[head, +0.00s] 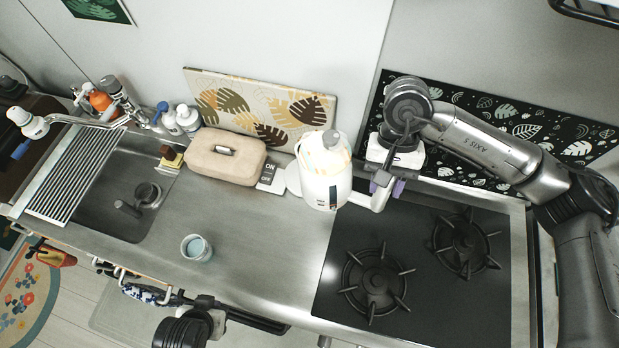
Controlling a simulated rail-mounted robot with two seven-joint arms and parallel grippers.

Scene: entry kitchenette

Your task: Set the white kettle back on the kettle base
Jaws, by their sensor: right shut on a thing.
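The white kettle (325,180) is near the back of the counter, left of the stove, and looks upright. My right gripper (379,187) is shut on the kettle's handle (380,200) on its right side. A white rounded edge, which looks like the kettle base (292,179), shows just left of the kettle and is mostly hidden behind it. I cannot tell whether the kettle touches the base. My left gripper (268,324) is low at the front edge of the counter, away from the kettle; its fingers are not clear.
A beige lidded box (227,157) and an ON/OFF card (267,176) stand left of the kettle. A leaf-patterned board (262,112) leans behind. A cup (196,248) stands near the sink (112,212). The black stove (405,245) is at right. The counter's front middle is clear.

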